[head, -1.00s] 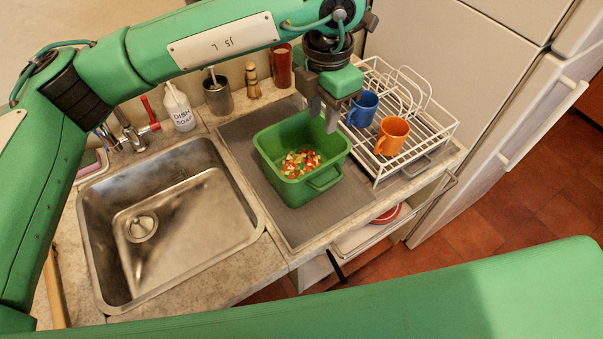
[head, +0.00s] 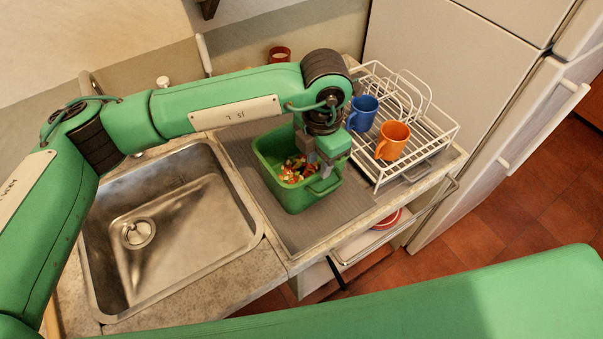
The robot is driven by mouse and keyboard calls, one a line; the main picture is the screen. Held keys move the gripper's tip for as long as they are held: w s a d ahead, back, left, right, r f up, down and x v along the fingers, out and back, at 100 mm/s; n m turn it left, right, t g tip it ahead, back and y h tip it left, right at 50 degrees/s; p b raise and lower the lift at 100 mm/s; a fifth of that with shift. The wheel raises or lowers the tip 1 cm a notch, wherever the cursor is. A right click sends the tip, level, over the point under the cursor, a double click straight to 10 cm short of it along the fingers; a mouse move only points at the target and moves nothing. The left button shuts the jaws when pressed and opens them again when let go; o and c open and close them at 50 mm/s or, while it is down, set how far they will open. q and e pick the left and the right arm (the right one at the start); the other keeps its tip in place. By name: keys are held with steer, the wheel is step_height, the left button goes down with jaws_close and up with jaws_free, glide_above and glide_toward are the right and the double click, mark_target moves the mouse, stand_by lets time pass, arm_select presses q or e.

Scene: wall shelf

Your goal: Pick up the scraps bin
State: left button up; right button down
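The scraps bin (head: 290,197) is a green open tub with colourful food scraps (head: 297,168) inside. It stands upright on the grey mat (head: 338,210) between sink and dish rack. My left gripper (head: 318,168) points down at the bin's right part, close to the handle (head: 325,186) on its front right side. Its two grey fingers look apart, and I see nothing clamped between them. Whether the fingertips touch the bin or straddle its rim, I cannot tell. The gripper hides part of the bin's right rim. My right gripper is out of view.
A white wire dish rack (head: 432,128) stands right of the bin, holding a blue mug (head: 362,113) and an orange mug (head: 393,140). The steel sink (head: 190,225) lies left. A red cup (head: 279,54) is behind my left arm. The fridge (head: 455,60) stands at right.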

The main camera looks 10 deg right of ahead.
mark_target(321, 179)
arm_select(q)
steer(key=shift+d+f+p, duration=0.1)
steer(key=shift+f+p, duration=0.2)
steer(key=shift+p, duration=0.05)
steer(key=f, duration=0.1)
steer(key=f+p, duration=0.1)
steer(key=f, duration=0.1)
steer(key=shift+d+f+p, duration=0.15)
steer(key=shift+d+p, duration=0.1)
steer(key=shift+p, duration=0.15)
steer(key=shift+f, duration=0.6)
jaws_close()
steer(key=shift+s, duration=0.1)
